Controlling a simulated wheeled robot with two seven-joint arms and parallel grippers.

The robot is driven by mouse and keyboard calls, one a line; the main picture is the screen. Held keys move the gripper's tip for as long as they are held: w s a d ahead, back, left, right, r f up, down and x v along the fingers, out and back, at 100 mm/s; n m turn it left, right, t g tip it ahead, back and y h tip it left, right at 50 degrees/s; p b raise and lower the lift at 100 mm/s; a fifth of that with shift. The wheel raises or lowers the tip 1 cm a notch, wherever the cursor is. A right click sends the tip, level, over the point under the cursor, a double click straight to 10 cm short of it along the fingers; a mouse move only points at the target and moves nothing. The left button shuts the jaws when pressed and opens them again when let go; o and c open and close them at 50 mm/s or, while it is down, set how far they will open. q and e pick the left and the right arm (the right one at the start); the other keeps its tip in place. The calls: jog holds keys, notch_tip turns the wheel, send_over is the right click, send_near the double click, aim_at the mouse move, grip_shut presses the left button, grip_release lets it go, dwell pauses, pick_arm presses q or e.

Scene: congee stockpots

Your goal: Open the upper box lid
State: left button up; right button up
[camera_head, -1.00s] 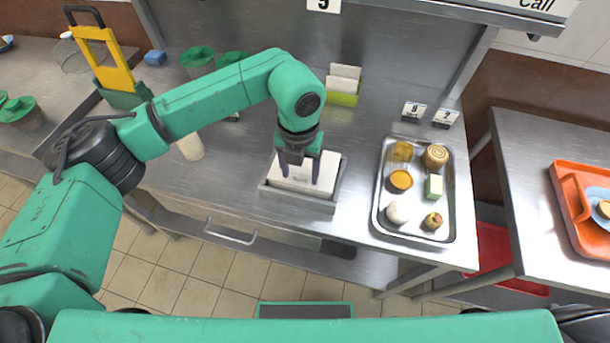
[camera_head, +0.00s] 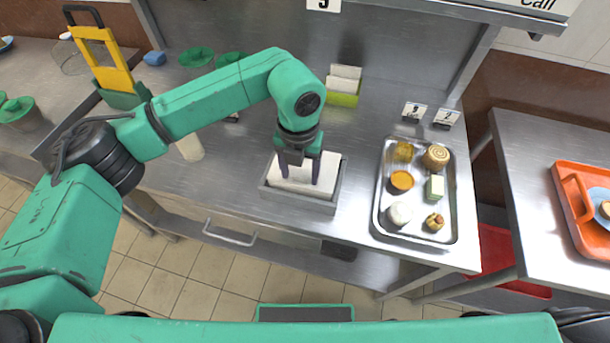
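A shallow grey metal box (camera_head: 326,206) stands near the front edge of the steel counter, with a white, flat stack or sheet (camera_head: 328,165) in it. My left gripper (camera_head: 300,179) points down over this box. Its two dark fingers are apart, with their tips in front of the white surface. I cannot tell whether the tips touch it. No raised lid shows on the box, and the gripper hides part of its middle. No other box lid can be made out clearly. My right gripper is out of view.
A metal tray (camera_head: 379,222) with several food pieces lies to the right. A green holder with white cards (camera_head: 343,98) stands behind the box. A pale cylinder (camera_head: 190,148) and green-lidded containers (camera_head: 196,58) are at left. Counter between box and tray is clear.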

aim_at(306, 163)
pick_arm(q)
jog(key=c, duration=0.4)
jog(key=shift+w+d+r+p, duration=0.1)
jog(key=shift+w+r+p, duration=0.1)
jog(key=shift+r, duration=0.5)
jog(key=shift+w+r+p, duration=0.15)
jog(key=shift+r+p, duration=0.05)
jog(key=shift+r, duration=0.45)
jog(key=shift+w+d+r+p, duration=0.15)
jog(key=shift+w+r, duration=0.15)
jog(key=shift+r, duration=0.2)
jog(key=shift+w+r+p, duration=0.15)
jog(key=shift+w+r, duration=0.1)
jog(key=shift+r, duration=0.25)
jog(key=shift+w+d+r, duration=0.15)
jog(key=shift+w+r, duration=0.45)
jog(key=shift+r, duration=0.05)
jog(key=shift+w+d+r+p, duration=0.25)
jog(key=shift+w+r+p, duration=0.35)
jog(key=shift+w, duration=0.3)
jog(key=shift+w+d+r, duration=0.1)
jog(key=shift+w+r, duration=0.05)
jog(key=shift+w, duration=0.1)
jog(key=shift+c, duration=0.4)
